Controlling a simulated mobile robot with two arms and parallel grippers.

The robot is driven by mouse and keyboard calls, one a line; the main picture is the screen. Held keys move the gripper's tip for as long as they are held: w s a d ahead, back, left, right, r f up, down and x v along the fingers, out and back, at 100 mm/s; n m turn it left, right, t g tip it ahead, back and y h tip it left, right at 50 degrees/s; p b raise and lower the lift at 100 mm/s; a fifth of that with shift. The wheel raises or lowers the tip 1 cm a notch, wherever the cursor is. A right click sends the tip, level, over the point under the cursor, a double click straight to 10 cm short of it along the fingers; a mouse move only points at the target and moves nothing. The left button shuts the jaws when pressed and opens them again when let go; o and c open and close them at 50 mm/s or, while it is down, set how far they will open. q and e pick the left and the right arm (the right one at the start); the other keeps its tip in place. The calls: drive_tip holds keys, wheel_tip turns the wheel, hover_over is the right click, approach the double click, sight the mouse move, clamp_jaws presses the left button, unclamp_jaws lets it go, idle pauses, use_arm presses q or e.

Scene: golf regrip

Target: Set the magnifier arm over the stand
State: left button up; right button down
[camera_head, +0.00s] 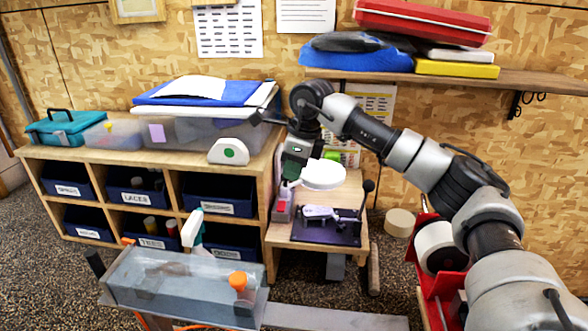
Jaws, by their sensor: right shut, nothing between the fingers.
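A white round disc (322,175), which looks like the magnifier's head, shows above the small wooden bench right of centre. Its arm is mostly hidden. A grey metal device (332,215), perhaps the stand, sits on a dark mat (318,237) on that bench, in front of and below the disc. My right gripper (291,172) points down just left of the disc, shut and empty; I cannot tell whether it touches the disc. A dark upright lever with a round knob (368,187) stands at the bench's right side. My left gripper is out of view.
A red and grey item (283,205) stands at the bench's left edge, below my right gripper. A cubby shelf (165,215) with labelled blue bins is left. A clear-topped grey tank (185,283) with an orange cap is in front. A red rack (432,285) stands right.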

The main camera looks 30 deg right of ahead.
drive_tip(key=shift+f, duration=0.1)
drive_tip(key=p+v, duration=0.4)
drive_tip(key=v, duration=0.6)
drive_tip(key=shift+a, duration=0.15)
